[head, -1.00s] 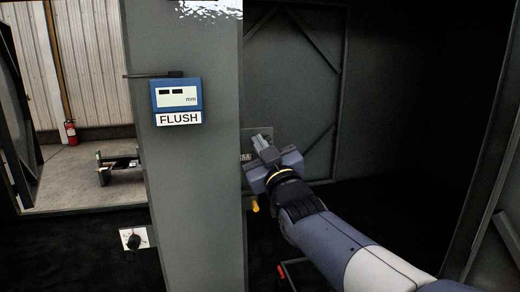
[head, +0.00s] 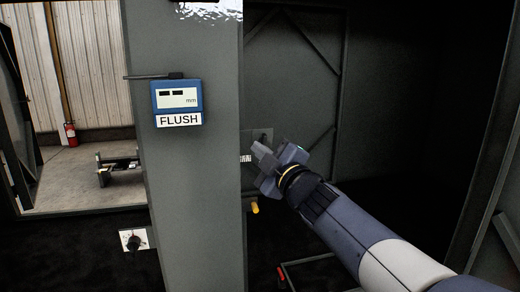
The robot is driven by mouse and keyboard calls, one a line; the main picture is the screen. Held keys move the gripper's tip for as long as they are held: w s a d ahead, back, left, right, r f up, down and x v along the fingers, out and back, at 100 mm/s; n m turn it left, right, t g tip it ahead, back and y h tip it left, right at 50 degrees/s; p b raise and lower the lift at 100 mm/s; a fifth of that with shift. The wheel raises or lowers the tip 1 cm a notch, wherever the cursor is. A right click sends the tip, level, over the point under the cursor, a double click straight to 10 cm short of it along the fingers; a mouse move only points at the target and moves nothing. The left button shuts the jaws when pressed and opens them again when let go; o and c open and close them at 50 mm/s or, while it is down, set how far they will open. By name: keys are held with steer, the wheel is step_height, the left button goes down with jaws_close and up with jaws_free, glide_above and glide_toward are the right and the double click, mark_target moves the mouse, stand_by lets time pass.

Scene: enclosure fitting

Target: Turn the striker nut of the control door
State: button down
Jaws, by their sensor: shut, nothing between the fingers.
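My gripper (head: 258,149) is shut and empty, beside the right edge of the grey pillar. A small plate (head: 252,134) shows behind the fingertips, with a small dark part (head: 264,137) on it just above them; I cannot tell whether this is the striker nut. A small white marked scale (head: 245,158) sits left of the fingers. A grey braced door panel (head: 290,75) stands behind; I cannot tell whether it is the control door. Contact between the fingers and the plate cannot be made out.
The grey pillar (head: 195,210) carries a blue gauge (head: 177,95) over a FLUSH label (head: 179,119). A yellow-tipped part (head: 254,207) sticks out below my gripper. A dark knob (head: 134,242) is at lower left. The dark space at right looks open.

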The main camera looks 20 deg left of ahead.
steer(key=shift+w+d+f, duration=0.15)
steer(key=shift+d+f, duration=0.05)
steer(key=shift+f, duration=0.05)
stand_by(0.5)
